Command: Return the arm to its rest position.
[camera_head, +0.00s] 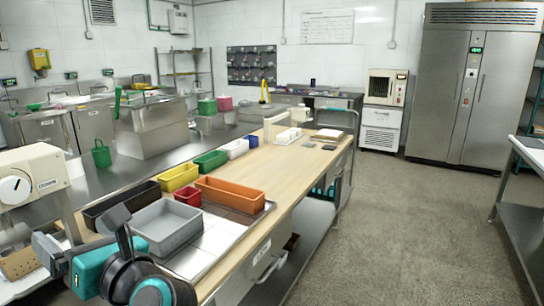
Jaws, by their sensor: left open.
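My left arm reaches in at the bottom left, with teal and dark joints. Its gripper (47,250) is near the left edge, left of the grey bin, in front of the cream machine (35,176) with a round white dial. The gripper is open; I see nothing between its fingers, though they are small and partly hidden by my own arm. The arm overlaps the near left corner of the table and the lower edge of the grey bin (165,228). My right gripper is not in view.
The wooden table (285,165) carries an orange bin (232,195), a small red bin (188,196), a yellow bin (178,177), a green bin (210,160) and a dark bin (105,208). A steel fridge (470,85) stands back right. The floor (410,230) right of the table is clear.

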